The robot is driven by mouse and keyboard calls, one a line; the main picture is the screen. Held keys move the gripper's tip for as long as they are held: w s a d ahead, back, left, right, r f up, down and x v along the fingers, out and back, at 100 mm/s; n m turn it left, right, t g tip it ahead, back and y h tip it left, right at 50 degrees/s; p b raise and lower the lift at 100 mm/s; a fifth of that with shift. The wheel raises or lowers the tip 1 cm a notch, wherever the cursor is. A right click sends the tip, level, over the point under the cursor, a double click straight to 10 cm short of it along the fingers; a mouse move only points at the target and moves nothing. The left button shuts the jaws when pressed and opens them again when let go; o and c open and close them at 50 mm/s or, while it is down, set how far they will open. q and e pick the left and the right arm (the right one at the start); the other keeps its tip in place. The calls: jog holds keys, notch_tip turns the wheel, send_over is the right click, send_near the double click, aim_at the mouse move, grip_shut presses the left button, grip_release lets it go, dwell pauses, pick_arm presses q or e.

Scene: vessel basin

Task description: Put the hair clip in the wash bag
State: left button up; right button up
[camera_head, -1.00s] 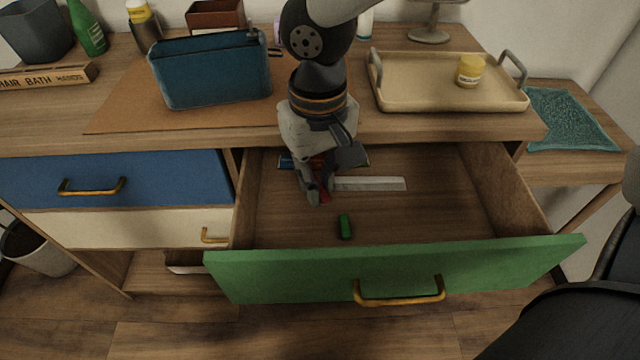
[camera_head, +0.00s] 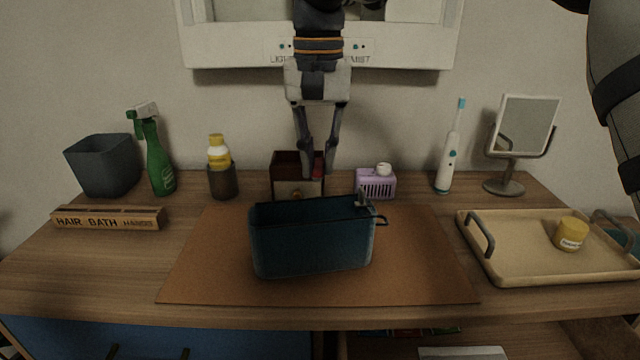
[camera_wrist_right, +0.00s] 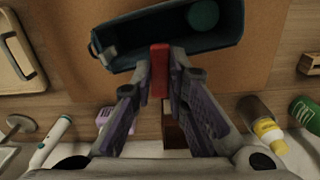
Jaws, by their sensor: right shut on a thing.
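The hair clip is a small red piece (camera_wrist_right: 160,70) between the fingertips of my right gripper (camera_head: 317,172), which is shut on it. In the right wrist view the gripper (camera_wrist_right: 160,85) holds it beside the near rim of the wash bag, its tip overlapping the bag's edge. The wash bag (camera_head: 312,238) is a dark teal open-topped bag, upright on the brown mat. In the head view the gripper hangs above and behind the bag. A round green thing (camera_wrist_right: 203,14) shows inside the bag in the wrist view. My left gripper is not in view.
Behind the bag stand a dark red box (camera_head: 298,172) and a lilac basket (camera_head: 376,184). A spray bottle (camera_head: 158,160), grey bin (camera_head: 104,165), toothbrush (camera_head: 449,150) and mirror (camera_head: 520,125) line the back. A tray (camera_head: 510,266) with a yellow jar (camera_head: 571,233) is at right.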

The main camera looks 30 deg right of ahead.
aim_at(322, 167)
jog(key=shift+s+f, duration=0.2)
jog(key=shift+f, duration=0.7)
jog(key=shift+s+f, duration=0.15)
jog(key=shift+f, duration=0.75)
jog(key=shift+s+f, duration=0.2)
jog(key=shift+f, duration=0.7)
jog(key=o, duration=0.8)
notch_tip(322, 167, up, 12)
jog(key=shift+r, duration=0.1)
